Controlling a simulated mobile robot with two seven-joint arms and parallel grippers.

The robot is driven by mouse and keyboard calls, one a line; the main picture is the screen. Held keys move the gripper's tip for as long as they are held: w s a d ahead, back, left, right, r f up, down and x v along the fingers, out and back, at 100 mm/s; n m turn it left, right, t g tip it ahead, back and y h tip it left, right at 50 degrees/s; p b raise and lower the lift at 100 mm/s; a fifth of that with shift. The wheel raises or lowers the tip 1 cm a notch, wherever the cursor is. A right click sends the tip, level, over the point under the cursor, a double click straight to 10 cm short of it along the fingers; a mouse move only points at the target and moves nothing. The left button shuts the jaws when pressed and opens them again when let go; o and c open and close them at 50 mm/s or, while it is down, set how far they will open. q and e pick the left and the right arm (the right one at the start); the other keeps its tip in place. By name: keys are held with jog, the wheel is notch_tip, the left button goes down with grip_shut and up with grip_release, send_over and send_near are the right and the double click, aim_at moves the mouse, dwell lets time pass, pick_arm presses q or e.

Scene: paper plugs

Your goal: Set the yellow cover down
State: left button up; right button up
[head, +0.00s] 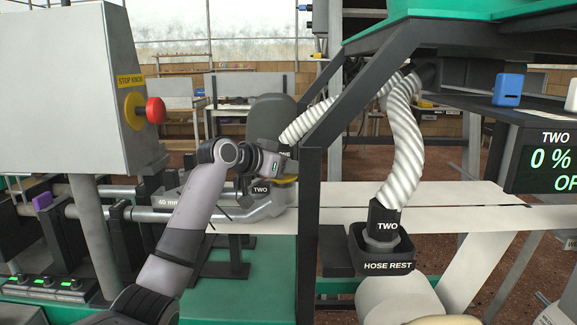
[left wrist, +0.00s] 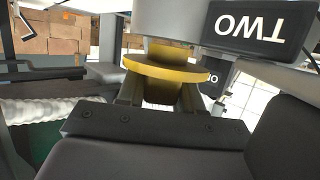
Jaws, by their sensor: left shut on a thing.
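The yellow cover (left wrist: 130,68) is a round disc with a narrower knob. In the left wrist view, the two dark fingers of my left gripper (left wrist: 160,97) are shut on the knob. In the head view, a yellow edge of the cover (head: 287,180) shows beside the block labelled TWO (head: 262,189), at the end of my left arm. My left gripper (head: 277,172) is partly hidden there. My right gripper is not in view.
A white hose (head: 405,140) stands in the hose rest (head: 387,267), right of a dark frame post (head: 309,230). A grey cabinet with a red stop knob (head: 155,110) is at the left. A paper strip (head: 450,215) runs across behind.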

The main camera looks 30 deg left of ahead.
pick_arm(q)
jog(key=shift+f, duration=0.1)
jog(key=shift+f, duration=0.6)
jog(key=o, duration=0.9)
jog(key=shift+f, duration=0.1)
jog(key=shift+o, duration=0.6)
jog(key=shift+d+f, duration=0.1)
jog(key=shift+s+r, duration=0.1)
jog(key=shift+r, duration=0.55)
jog(key=b+v, duration=0.1)
jog(key=v, duration=1.1)
jog(key=shift+r, duration=0.3)
